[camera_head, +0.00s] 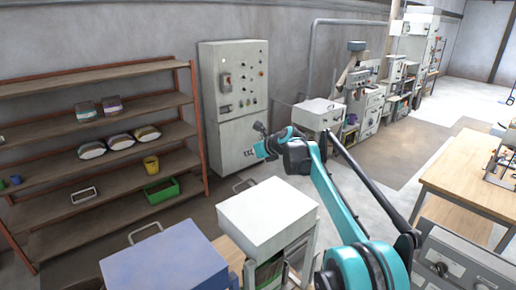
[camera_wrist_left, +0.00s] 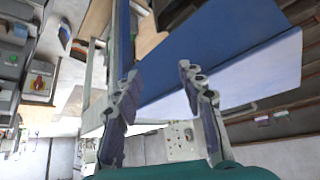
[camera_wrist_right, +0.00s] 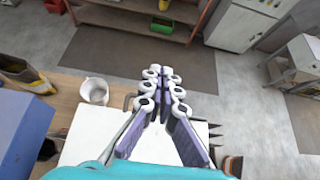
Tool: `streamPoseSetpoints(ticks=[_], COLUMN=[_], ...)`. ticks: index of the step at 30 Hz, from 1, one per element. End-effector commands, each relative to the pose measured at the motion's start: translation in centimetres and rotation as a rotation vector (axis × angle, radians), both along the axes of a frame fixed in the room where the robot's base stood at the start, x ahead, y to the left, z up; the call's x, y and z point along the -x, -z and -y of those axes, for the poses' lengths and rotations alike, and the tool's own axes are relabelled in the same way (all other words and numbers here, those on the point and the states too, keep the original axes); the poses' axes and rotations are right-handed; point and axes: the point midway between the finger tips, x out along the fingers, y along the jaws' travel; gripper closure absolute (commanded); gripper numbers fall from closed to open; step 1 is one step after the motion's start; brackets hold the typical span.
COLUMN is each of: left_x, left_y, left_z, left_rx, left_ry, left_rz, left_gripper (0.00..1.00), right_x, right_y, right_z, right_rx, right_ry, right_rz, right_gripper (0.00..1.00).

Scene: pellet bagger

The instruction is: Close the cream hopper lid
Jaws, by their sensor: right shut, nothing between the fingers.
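The cream hopper lid (camera_head: 266,214) looks level on top of its hopper in the head view, with a bar handle (camera_head: 245,184) at its far edge. In the right wrist view the lid (camera_wrist_right: 90,138) lies below and behind the fingers. My right gripper (camera_wrist_right: 164,76) is shut and empty, fingertips together, out past the lid's far edge. In the head view it (camera_head: 251,152) is in the air beyond the lid, apart from it. My left gripper (camera_wrist_left: 155,76) is open and empty beside a blue lid (camera_wrist_left: 225,50). It does not show in the head view.
A blue box-like lid (camera_head: 165,265) with its own handle stands left of the cream one. A white cup (camera_wrist_right: 93,91) stands on the wooden top nearby. Shelves (camera_head: 100,165) and a grey cabinet (camera_head: 235,100) stand behind. Floor between is clear.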

Motion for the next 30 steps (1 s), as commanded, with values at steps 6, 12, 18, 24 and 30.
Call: streamPoseSetpoints(ticks=[6, 12, 18, 24, 30], left_x=[0.0, 0.0, 0.0, 0.0, 0.0], left_y=[1.7, 3.3, 4.4, 4.9, 5.0], left_z=[0.0, 0.0, 0.0, 0.0, 0.0], left_rx=[0.000, 0.000, 0.000, 0.000, 0.000], left_ry=[0.000, 0.000, 0.000, 0.000, 0.000], left_rz=[0.000, 0.000, 0.000, 0.000, 0.000], left_gripper=[0.60, 0.60, 0.60, 0.60, 0.60], right_x=[-2.4, -3.7, -4.2, -4.5, -4.5], right_y=[5.5, 9.5, 12.2, 13.6, 14.0], right_z=[-1.8, -2.8, -3.3, -3.5, -3.5], right_rx=[-0.002, -0.004, -0.004, -0.004, -0.004], right_ry=[-0.001, 0.001, 0.000, 0.000, 0.000], right_rz=[0.004, 0.004, 0.005, 0.005, 0.005], right_gripper=[1.00, 1.00, 1.00, 1.00, 1.00])
